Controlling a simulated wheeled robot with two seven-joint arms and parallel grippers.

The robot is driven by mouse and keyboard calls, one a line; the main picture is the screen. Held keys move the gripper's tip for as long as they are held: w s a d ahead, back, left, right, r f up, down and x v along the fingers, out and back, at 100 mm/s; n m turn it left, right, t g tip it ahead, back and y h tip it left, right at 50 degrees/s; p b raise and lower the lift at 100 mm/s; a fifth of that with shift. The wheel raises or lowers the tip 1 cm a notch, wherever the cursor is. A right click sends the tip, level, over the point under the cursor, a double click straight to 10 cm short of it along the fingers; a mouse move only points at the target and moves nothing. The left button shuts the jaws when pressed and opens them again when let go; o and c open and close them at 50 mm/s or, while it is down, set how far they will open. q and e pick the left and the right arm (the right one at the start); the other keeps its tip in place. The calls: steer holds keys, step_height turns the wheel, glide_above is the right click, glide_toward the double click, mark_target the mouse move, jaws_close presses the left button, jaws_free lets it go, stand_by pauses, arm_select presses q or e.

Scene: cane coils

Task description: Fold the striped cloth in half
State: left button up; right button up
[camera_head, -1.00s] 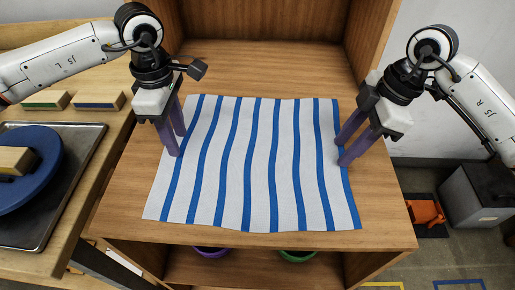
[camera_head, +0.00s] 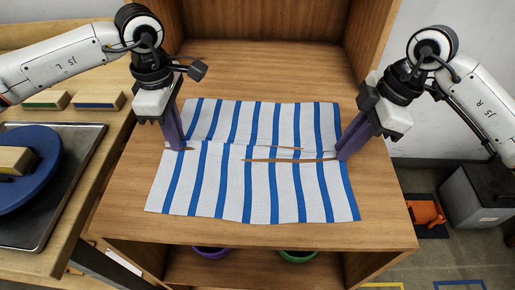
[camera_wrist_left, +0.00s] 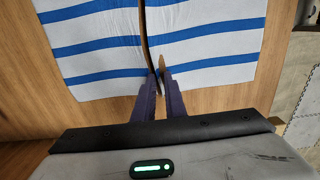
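The striped cloth (camera_head: 255,190), white with blue stripes, lies on the wooden tabletop. A crease runs left to right across its middle between my grippers, with thin brown slivers along it. My left gripper (camera_head: 180,149) is at the cloth's left edge, fingers together on the crease. In the left wrist view the cloth (camera_wrist_left: 100,50) runs up between the nearly touching fingertips (camera_wrist_left: 160,74). My right gripper (camera_head: 342,156) is at the right edge, its fingers together on the crease there. The exact pinch on the right is hard to see.
The cloth lies on a wooden shelf unit (camera_head: 130,205) with side walls behind. Purple (camera_head: 209,252) and green (camera_head: 297,256) bowls sit below the front edge.

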arm_select(q)
jaws_close()
arm_select(e)
steer(key=shift+f, duration=0.1)
jaws_close()
arm_select(q)
steer(key=shift+f, duration=0.1)
